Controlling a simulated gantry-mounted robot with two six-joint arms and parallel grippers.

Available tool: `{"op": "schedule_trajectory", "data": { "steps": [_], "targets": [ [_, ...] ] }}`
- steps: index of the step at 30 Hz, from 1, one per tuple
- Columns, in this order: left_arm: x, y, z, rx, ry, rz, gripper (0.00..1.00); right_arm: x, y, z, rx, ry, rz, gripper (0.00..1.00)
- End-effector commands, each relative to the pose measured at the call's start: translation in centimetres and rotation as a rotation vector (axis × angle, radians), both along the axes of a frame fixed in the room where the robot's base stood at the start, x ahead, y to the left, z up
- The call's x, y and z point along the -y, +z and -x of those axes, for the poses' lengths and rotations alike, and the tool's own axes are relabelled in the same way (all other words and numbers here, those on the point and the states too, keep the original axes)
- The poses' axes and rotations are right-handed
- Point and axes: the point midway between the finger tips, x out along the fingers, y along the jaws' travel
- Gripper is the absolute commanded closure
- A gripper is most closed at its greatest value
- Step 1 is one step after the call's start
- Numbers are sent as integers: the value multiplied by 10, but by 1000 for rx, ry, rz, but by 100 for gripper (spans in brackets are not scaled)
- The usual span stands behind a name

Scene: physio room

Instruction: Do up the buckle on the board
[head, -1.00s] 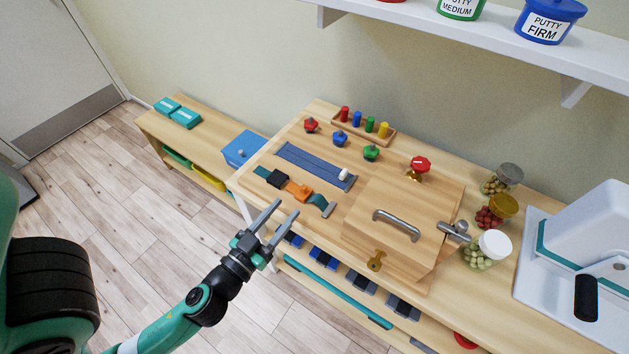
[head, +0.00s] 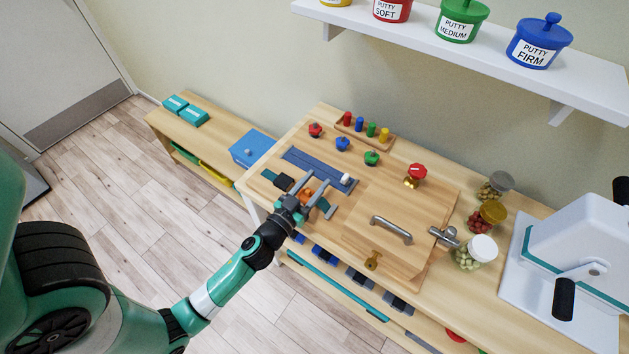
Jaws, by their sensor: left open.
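The buckle lies on the wooden board (head: 350,212), on a teal strap (head: 268,174). Its black half (head: 283,181) is at the left and its orange half (head: 306,196) is to the right, close to the black half. I cannot tell whether the two halves touch. My left gripper (head: 317,179) is open, its two fingers spread above the orange half and partly hiding it. I see nothing held between the fingers. The strap's right part ends at a grey bar (head: 329,211). My right gripper is not in view.
A blue zip panel (head: 318,170) lies just behind the buckle. Coloured knobs (head: 343,144) and pegs (head: 371,130) stand further back. A box with a metal handle (head: 391,229) rises to the right. Jars (head: 475,253) stand beyond it, and a shelf (head: 480,48) hangs above.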

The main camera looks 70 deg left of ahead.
Motion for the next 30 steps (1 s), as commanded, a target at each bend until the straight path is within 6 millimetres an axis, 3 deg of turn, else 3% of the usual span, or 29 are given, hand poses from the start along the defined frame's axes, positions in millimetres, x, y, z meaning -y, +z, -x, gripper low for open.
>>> {"op": "schedule_trajectory", "data": {
  "steps": [1, 9, 30],
  "targets": [
    [0, 0, 0, 0, 0, 0, 55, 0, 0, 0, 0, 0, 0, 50],
    [0, 0, 0, 0, 0, 0, 100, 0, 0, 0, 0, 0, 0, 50],
    [0, 0, 0, 0, 0, 0, 100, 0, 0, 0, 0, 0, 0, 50]
  ]
}}
